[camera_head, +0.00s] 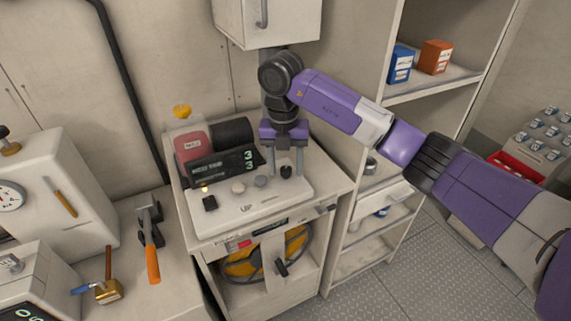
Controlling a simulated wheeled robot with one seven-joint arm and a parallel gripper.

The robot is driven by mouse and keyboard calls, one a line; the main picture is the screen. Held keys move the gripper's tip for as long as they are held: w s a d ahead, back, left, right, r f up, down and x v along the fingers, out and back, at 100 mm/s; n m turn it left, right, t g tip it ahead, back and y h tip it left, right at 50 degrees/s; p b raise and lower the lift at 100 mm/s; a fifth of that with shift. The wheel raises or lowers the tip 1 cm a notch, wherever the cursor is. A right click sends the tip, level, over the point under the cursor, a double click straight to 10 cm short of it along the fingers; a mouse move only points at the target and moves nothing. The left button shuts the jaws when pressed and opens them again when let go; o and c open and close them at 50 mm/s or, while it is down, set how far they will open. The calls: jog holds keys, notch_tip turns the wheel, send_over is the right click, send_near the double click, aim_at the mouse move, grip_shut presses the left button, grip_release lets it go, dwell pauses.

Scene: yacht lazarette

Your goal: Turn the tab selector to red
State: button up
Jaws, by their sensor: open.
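A white control panel (262,208) sits on the cabinet top, with a row of small knobs and a dark display (215,168) with green digits behind them. At its right end is a black knob (286,171), and at its left end a black switch (210,203) with a small yellow light. Two greyish knobs (249,185) sit between them. No label shows which is the tab selector. My gripper (286,163) points down, open, with one finger on either side of the right black knob in the picture. I cannot tell whether they touch it.
A red canister (191,144) and a black cylinder (231,133) stand behind the display. A wall cabinet (267,22) hangs above, close to my wrist. A hammer (150,243) lies on the left counter. Shelves (433,84) stand at right.

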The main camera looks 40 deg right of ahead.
grip_shut()
